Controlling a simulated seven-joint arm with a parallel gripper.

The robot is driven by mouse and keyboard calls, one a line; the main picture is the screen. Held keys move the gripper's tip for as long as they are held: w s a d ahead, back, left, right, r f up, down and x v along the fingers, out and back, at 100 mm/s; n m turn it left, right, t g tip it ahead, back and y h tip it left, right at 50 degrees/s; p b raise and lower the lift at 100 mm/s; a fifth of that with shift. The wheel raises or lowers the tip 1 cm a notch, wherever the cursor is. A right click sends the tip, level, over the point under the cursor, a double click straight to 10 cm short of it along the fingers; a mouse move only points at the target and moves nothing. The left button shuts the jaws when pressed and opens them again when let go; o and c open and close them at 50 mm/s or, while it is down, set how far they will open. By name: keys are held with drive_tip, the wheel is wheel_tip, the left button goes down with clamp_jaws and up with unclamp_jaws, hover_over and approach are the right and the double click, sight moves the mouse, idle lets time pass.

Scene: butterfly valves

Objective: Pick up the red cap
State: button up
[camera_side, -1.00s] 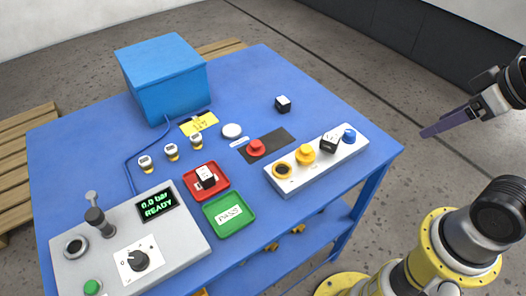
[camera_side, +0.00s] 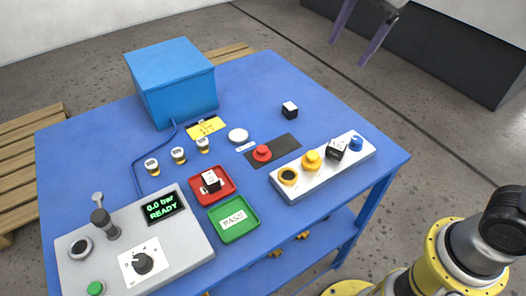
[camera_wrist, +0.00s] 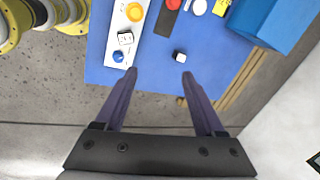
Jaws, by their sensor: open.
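The red cap (camera_side: 262,153) sits on a dark mat (camera_side: 286,143) on the blue table. In the wrist view the red cap (camera_wrist: 173,4) is cut by the top edge of the picture. My gripper (camera_side: 350,50) is in the air at the top of the side view, past the table's far right side, with its purple fingers pointing down. In the wrist view my gripper (camera_wrist: 160,74) has its two fingers wide apart with nothing between them. It is well away from the red cap.
A white strip (camera_side: 300,185) holds yellow and blue caps and a black-and-white cube. Another cube (camera_side: 290,110) stands alone behind the mat. A blue box (camera_side: 172,85), red tray (camera_side: 226,193), green tray (camera_side: 250,222) and grey control panel (camera_side: 190,238) are also on the table.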

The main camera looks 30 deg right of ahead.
drive_tip(key=w+a+f+m+g, duration=0.1)
drive_tip(key=w+a+f, duration=0.3)
drive_tip(key=w+a, duration=0.15)
drive_tip(key=n+g, duration=0.1)
drive_tip(key=g, duration=0.1)
hover_over(262, 148)
wheel_tip(262, 148, down, 12)
drive_tip(key=shift+h, duration=0.3)
drive_tip(key=f, duration=0.4)
drive_tip(key=s+f, duration=0.1)
drive_tip(key=f, duration=0.2)
drive_tip(key=shift+d, duration=0.1)
drive_tip(key=shift+w+f, duration=0.25)
drive_tip(key=shift+f, duration=1.3)
drive_tip(key=shift+w+f, duration=0.2)
drive_tip(key=shift+f, duration=1.35)
clamp_jaws()
